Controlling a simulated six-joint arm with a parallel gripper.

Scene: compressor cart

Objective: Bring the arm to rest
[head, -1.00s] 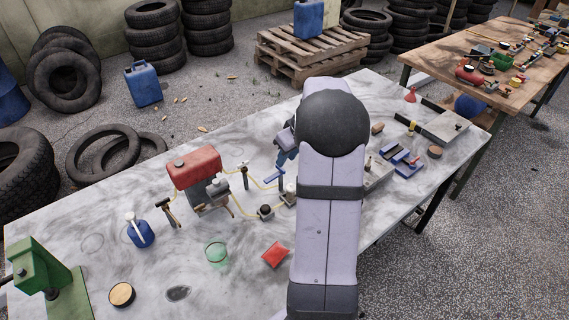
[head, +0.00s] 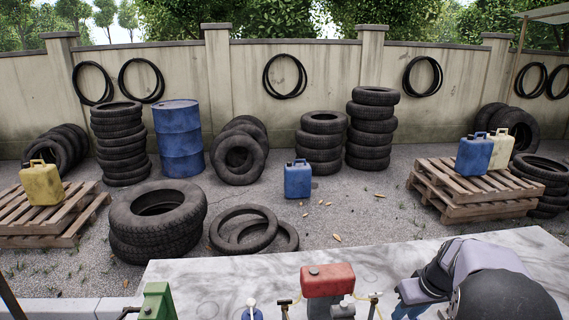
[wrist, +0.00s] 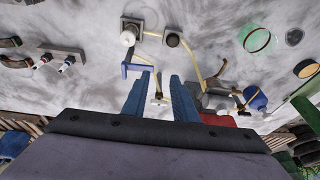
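My gripper (wrist: 159,88) shows in the wrist view as two blue fingers with a clear gap between them. It is open, and nothing is held. It hangs over the marble-look table (wrist: 75,20); a small T-shaped fitting on the table shows through the gap. My arm is bent at the lower right of the head view, with a blue part of my gripper (head: 412,290) at its left side; the fingertips are cut off there.
A red-tanked compressor (head: 328,281) stands on the table left of my arm; thin yellow hose runs by it.

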